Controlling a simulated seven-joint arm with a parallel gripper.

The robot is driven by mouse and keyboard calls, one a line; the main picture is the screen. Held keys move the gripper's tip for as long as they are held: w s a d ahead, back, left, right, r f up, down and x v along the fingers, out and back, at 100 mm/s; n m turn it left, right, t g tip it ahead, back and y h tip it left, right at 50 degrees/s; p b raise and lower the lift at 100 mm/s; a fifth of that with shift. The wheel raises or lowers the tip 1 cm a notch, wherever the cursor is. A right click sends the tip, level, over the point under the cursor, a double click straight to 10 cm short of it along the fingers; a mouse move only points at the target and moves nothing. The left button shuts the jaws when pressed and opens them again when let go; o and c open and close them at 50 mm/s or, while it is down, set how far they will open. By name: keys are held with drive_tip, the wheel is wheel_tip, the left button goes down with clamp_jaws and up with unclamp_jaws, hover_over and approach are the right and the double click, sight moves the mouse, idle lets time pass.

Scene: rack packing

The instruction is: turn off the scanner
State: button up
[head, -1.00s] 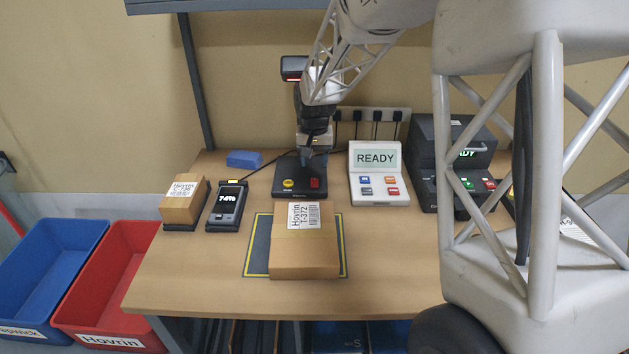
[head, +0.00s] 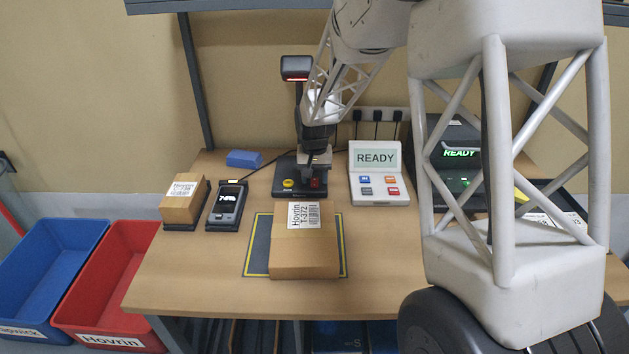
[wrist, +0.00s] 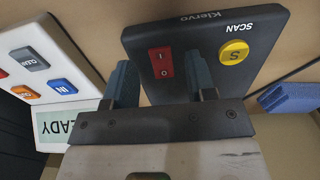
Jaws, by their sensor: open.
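The scanner has a black base (head: 284,188) at the back of the table and a black head (head: 296,68) on a post, with a red light glowing under the head. In the wrist view its base (wrist: 200,28) reads Klervo and carries a round yellow SCAN button (wrist: 234,53) and a red rocker switch (wrist: 161,62) marked I and O. Which side of the switch is pressed I cannot tell. My gripper (head: 312,178) is low over the base at the switch. In the wrist view its open, empty fingers (wrist: 163,82) stand either side of the switch.
A cardboard box (head: 305,256) lies on the mat (head: 258,250) in front. A white READY console (head: 375,184) stands close right, a blue block (head: 244,158) at back left. A handheld device (head: 227,205) and small box (head: 184,203) are left. Bare table lies at front left.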

drive_tip(key=shift+f, duration=0.9)
drive_tip(key=shift+c, duration=0.3)
